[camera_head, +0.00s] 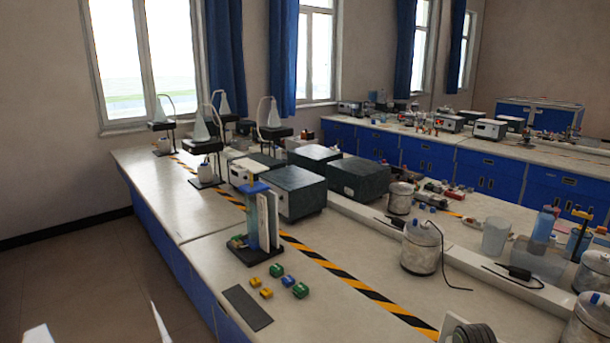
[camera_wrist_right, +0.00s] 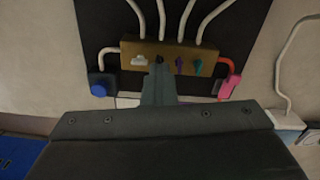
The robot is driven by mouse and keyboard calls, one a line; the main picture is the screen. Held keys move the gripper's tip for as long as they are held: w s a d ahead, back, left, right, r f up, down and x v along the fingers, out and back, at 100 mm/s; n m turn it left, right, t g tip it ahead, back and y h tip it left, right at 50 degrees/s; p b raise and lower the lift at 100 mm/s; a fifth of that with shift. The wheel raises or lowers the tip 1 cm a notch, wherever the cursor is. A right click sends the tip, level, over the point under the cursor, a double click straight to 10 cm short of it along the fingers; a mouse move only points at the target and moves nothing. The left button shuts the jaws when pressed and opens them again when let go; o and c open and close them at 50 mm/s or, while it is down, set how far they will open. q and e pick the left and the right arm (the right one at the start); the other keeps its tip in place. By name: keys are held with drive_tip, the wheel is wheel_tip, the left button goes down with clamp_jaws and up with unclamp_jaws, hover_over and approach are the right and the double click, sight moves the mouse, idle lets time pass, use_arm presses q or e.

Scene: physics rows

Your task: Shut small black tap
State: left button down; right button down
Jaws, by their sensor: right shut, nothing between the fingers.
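In the right wrist view a brass-coloured manifold block (camera_wrist_right: 170,53) is fixed on a dark panel (camera_wrist_right: 253,14). A small black tap (camera_wrist_right: 159,59) is on it, between a white tap (camera_wrist_right: 139,61) and a purple tap (camera_wrist_right: 179,66). A teal tap (camera_wrist_right: 197,66) is farther right. My right gripper (camera_wrist_right: 160,69) is shut, its tip right at the black tap and partly covering it; I cannot tell whether they touch. The tap's handle direction is hard to make out. My left gripper is not in view.
Pale hoses rise from the manifold. A blue knob (camera_wrist_right: 99,88) is at its left end, a pink fitting (camera_wrist_right: 229,87) at its right. In the head view a long bench (camera_head: 190,213) carries grey boxes (camera_head: 294,192), flasks and glass vessels.

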drive_tip(key=shift+r+m+p, duration=0.15)
drive_tip(key=shift+m+p, duration=0.35)
drive_tip(key=shift+p, duration=0.35)
drive_tip(key=shift+m, duration=0.3)
drive_tip(key=shift+f, duration=0.2)
drive_tip(key=shift+r+m+p, duration=0.2)
drive_tip(key=shift+m+p, duration=0.3)
drive_tip(key=shift+p, duration=0.25)
drive_tip(key=shift+m+p, duration=0.3)
drive_tip(key=shift+p, duration=0.05)
drive_tip(key=shift+f+m, duration=0.1)
drive_tip(key=shift+m, duration=0.2)
drive_tip(key=shift+f, duration=0.1)
